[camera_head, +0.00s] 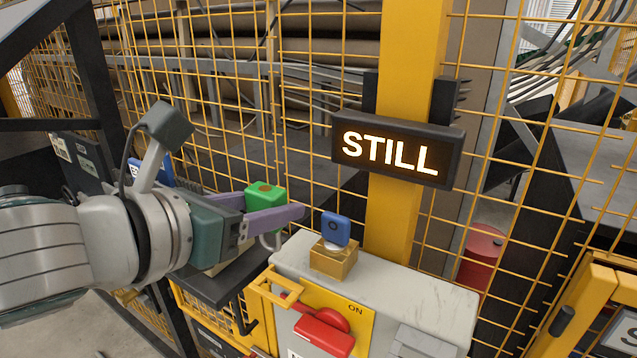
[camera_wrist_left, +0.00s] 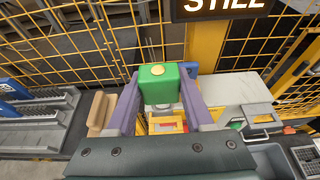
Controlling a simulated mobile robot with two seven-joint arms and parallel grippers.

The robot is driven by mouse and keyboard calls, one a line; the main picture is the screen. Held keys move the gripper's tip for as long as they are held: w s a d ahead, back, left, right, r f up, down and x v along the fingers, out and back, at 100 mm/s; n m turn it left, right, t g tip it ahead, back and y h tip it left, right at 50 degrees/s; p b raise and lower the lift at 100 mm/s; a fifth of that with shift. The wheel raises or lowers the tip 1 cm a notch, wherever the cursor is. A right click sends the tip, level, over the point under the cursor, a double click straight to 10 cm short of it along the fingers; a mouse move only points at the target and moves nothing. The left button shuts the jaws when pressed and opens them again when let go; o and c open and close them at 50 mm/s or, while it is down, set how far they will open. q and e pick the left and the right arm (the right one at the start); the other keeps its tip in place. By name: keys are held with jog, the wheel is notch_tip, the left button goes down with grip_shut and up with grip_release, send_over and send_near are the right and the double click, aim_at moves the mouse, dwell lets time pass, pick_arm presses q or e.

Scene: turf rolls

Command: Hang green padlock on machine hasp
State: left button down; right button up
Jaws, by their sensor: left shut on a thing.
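My left gripper (camera_head: 268,214) is shut on the green padlock (camera_head: 262,194), whose grey shackle hangs below the purple fingers. In the left wrist view the padlock (camera_wrist_left: 158,88) sits between both fingers. The gripper is in the air, left of and above the yellow hasp (camera_head: 277,287). The hasp sticks out at the left of the yellow plate (camera_head: 358,318) marked ON, on the grey machine box (camera_head: 430,292). The padlock is apart from the hasp. A red switch handle (camera_head: 324,333) is on the plate. My right gripper is in neither view.
A brass block with a blue key (camera_head: 335,229) stands on the box, right of my gripper. A lit STILL sign (camera_head: 390,155) hangs on the yellow post (camera_head: 398,215). Yellow mesh fencing closes off the back. A tray (camera_wrist_left: 270,158) is at the lower right in the wrist view.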

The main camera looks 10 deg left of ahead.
pick_arm(q)
jog(key=shift+f+b, duration=1.7)
jog(key=shift+f, duration=0.85)
jog(key=shift+p, duration=0.65)
jog(key=shift+f+b, duration=2.15)
jog(key=shift+f, duration=0.45)
jog(key=shift+c, duration=1)
grip_release()
send_near(269, 243)
notch_tip(269, 243, down, 5)
jog(key=shift+w+f+b, duration=0.1)
jog(key=shift+b, duration=0.25)
